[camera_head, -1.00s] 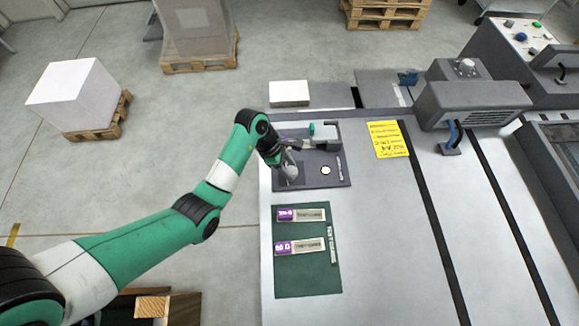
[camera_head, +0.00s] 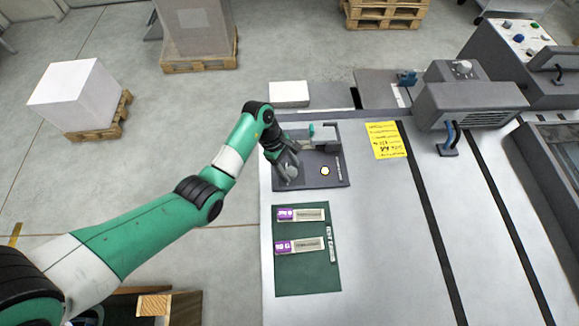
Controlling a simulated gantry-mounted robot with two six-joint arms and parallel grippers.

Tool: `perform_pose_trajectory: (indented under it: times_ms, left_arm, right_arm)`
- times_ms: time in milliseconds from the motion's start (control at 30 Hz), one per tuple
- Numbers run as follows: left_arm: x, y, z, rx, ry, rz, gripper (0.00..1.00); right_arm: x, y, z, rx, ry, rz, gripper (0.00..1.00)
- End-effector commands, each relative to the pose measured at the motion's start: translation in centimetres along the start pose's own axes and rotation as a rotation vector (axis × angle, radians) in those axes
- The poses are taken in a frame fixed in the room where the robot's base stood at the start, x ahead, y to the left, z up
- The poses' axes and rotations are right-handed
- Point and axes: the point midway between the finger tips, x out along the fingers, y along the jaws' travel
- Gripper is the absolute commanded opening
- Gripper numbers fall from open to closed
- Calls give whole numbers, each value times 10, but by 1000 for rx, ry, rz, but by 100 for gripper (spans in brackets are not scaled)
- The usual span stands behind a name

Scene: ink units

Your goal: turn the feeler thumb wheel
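The feeler unit (camera_head: 325,138) is a small grey device with a green part (camera_head: 311,130), at the back of a dark plate (camera_head: 308,180) on the table's left side. A small round pale disc with a yellowish rim (camera_head: 325,171) lies on that plate; I cannot tell whether it is the thumb wheel. My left gripper (camera_head: 290,174) is over the left part of the plate, pointing down, left of the disc and in front of the feeler unit. Its fingers are too small and blurred to tell open from shut. My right gripper is not in view.
A green mat (camera_head: 308,276) with two purple-ended gauges (camera_head: 300,214) lies in front of the plate. A yellow note (camera_head: 384,141) lies to the right. A white block (camera_head: 289,93) sits behind. A grey machine head (camera_head: 470,103) stands at the right. The table's middle is clear.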

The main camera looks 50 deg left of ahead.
Motion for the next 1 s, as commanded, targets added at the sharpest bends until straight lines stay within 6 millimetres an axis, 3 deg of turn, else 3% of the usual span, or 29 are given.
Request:
perform_pose_trajectory:
  times_ms: [100,433,567,800,1000]
  left_arm:
    - [0,0,0,-1,1,0,79]
    - [-6,0,0,-2,1,3,79]
    - [-29,1,1,-2,1,5,79]
    - [-87,1,1,-1,1,5,79]
    - [-114,0,0,-1,1,2,79]
  right_arm:
    - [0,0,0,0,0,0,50]
    - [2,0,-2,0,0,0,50]
    - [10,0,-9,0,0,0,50]
    - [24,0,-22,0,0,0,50]
    - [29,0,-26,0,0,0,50]
